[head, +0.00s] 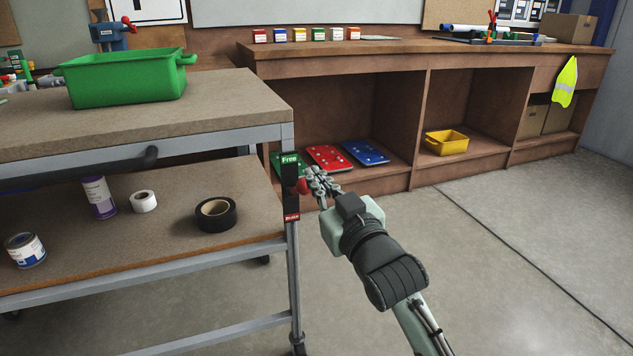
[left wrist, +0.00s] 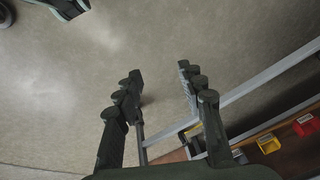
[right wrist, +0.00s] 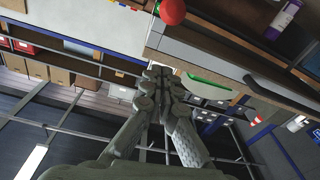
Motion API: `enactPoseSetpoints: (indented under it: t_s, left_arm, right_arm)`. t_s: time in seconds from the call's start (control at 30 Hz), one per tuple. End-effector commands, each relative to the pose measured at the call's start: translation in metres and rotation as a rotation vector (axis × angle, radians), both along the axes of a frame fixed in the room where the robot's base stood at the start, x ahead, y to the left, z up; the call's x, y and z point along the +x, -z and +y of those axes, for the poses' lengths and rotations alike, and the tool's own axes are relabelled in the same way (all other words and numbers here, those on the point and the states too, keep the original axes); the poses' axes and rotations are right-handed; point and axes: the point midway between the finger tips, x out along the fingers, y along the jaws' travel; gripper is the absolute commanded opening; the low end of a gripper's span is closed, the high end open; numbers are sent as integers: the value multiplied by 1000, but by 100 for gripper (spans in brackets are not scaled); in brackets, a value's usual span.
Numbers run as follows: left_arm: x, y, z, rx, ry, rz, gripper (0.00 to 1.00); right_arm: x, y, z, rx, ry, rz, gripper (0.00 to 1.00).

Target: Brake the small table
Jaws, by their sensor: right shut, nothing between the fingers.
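The small table (head: 225,105) is a two-tier trolley with wooden shelves and a grey metal frame at the left of the head view. On its right corner post is a dark brake strip with a green "Free" label (head: 289,160) above and a red label (head: 291,217) below. A red knob (head: 302,187) sits between the labels; it also shows in the right wrist view (right wrist: 172,11). My right gripper (head: 318,180) is shut and empty beside the knob; I cannot tell if they touch. My left gripper (left wrist: 160,74) is open and empty, out of the head view.
A green bin (head: 125,80) stands on the table's top. The lower shelf holds black tape (head: 216,215), white tape (head: 143,201), a purple can (head: 99,197) and a paint can (head: 25,250). A workbench (head: 420,60) lines the wall. The floor at right is clear.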

Motion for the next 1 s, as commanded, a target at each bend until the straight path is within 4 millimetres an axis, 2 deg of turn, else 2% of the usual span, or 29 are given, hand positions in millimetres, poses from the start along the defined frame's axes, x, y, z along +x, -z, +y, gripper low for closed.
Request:
enactPoseSetpoints:
  t_s: [0.2, 0.37, 0.4, 0.6, 1.0]
  left_arm:
    - [-3, 9, 1, -3, -3, 12, 39]
    - [0, 13, 1, -5, -1, 8, 39]
    - [0, 15, 0, -6, -1, 9, 39]
    - [1, 14, 0, -6, -1, 8, 39]
    - [1, 11, 0, -5, -1, 4, 39]
  right_arm:
    - [45, -7, 18, 2, 0, -1, 0]
    - [75, -9, 30, 1, -1, 0, 0]
    - [71, 5, 26, -1, 0, 6, 0]
    - [66, 26, 20, 0, 0, 2, 0]
    - [64, 32, 19, 1, 0, 0, 0]
